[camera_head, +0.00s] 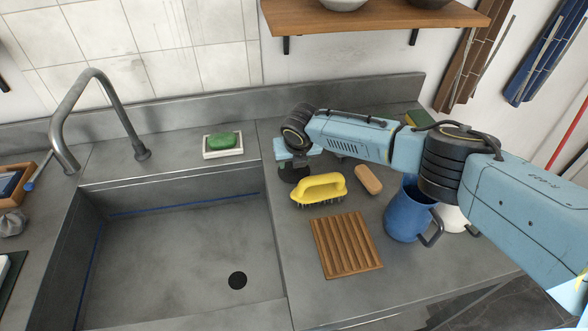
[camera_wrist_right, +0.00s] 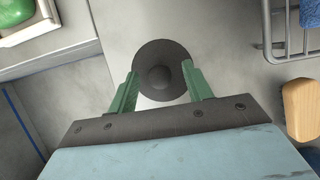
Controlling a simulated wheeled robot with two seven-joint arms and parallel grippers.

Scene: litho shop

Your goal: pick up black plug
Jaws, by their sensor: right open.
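The black plug (camera_wrist_right: 160,68) is a round dark disc with a raised knob, seen from above in the right wrist view. In the head view the black plug (camera_head: 293,174) shows on the counter under my right gripper, partly covered by it. My right gripper (camera_wrist_right: 160,84) is open, with its two green fingers on either side of the plug's near half. I cannot tell whether the fingers touch it. In the head view my right gripper (camera_head: 294,160) is mostly hidden by my wrist. My left gripper is not in view.
A yellow brush (camera_head: 319,187) lies just in front of the plug. A wooden-backed brush (camera_head: 368,180), a blue jug (camera_head: 405,215) and a slatted wooden board (camera_head: 345,245) are nearby. Green soap on a white dish (camera_head: 223,152) sits left, by the sink basin (camera_head: 180,255).

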